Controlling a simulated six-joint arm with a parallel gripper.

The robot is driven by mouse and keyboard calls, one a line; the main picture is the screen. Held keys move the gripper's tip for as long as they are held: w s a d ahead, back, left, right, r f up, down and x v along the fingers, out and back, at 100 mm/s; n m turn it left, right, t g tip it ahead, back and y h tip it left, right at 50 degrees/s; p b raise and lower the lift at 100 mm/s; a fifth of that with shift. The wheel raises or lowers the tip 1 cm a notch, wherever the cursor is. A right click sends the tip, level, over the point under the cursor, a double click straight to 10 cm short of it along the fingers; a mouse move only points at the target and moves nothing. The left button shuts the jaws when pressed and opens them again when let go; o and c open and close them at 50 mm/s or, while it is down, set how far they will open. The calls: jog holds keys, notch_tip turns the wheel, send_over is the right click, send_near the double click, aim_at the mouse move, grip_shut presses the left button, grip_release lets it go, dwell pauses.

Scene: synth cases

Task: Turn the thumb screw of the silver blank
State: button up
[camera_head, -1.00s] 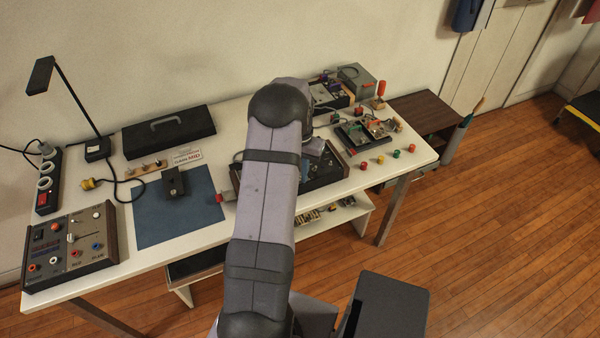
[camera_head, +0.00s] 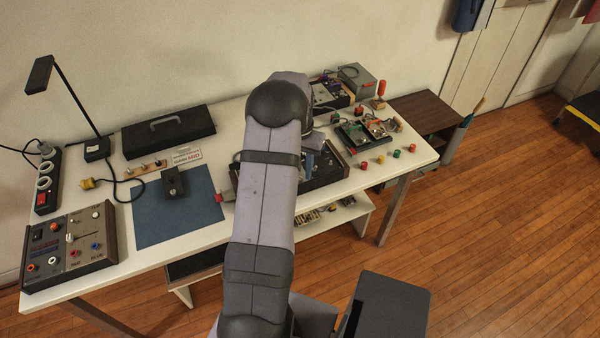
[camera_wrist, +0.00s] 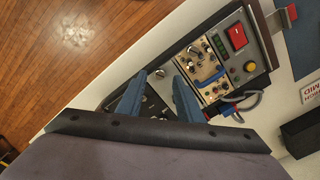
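The synth case (camera_wrist: 262,35) lies open on the white table, with several panels in it. In the wrist view a grey, silvery panel (camera_wrist: 160,88) with small round parts shows between my fingers. It may be the silver blank, but I cannot tell, and its thumb screw cannot be picked out. My gripper (camera_wrist: 159,76) has two blue fingers standing apart over this part of the case, with nothing seen held between them. In the head view my arm hides much of the case (camera_head: 325,172), and a blue finger shows just beside the arm.
A blue cable (camera_wrist: 212,92) and grey cable loop lie close by. A blue mat (camera_head: 150,222) lies left, several coloured knobs (camera_head: 397,153) right.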

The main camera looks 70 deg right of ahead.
jog(key=shift+r+b, duration=0.45)
jog(key=shift+r, duration=2.2)
